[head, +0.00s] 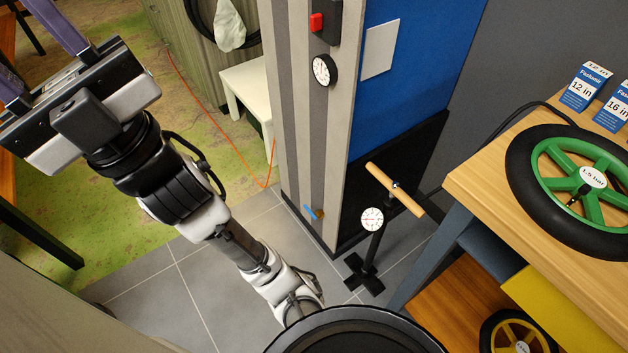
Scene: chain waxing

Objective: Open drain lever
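A small blue lever (311,212) with a brass-coloured fitting (320,212) sticks out low on the striped pillar, near the floor; it looks like the drain lever. It points up and to the left. My gripper (30,58) is at the upper left, far from the lever. Its two purple fingers stand wide apart with nothing seen between them, and their tips run out of the picture. The lever is unobstructed in the head view.
A red switch (317,22) and a gauge (323,69) sit higher on the pillar (304,130). A floor pump (373,240) with a wooden handle stands right of it. A wooden bench (480,180) holds a green wheel (575,185). Tiled floor (215,280) left of the pillar is clear.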

